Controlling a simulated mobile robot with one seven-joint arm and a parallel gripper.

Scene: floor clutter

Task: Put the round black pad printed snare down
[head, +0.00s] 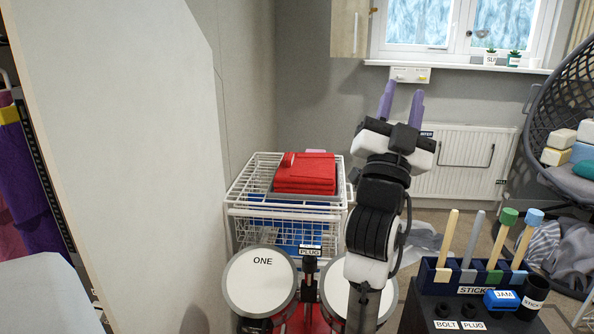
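My gripper (402,99) is raised in the middle of the head view, its two purple fingers pointing up. The fingers are apart, with only wall visible between them. I see no round black pad printed snare in this view. A round white drum head printed ONE (259,282) sits at the lower front. A second white drum head (333,289) is to its right, partly hidden by my arm. A black post labelled PLUG (310,262) stands between them.
A pale panel (120,150) blocks the left.

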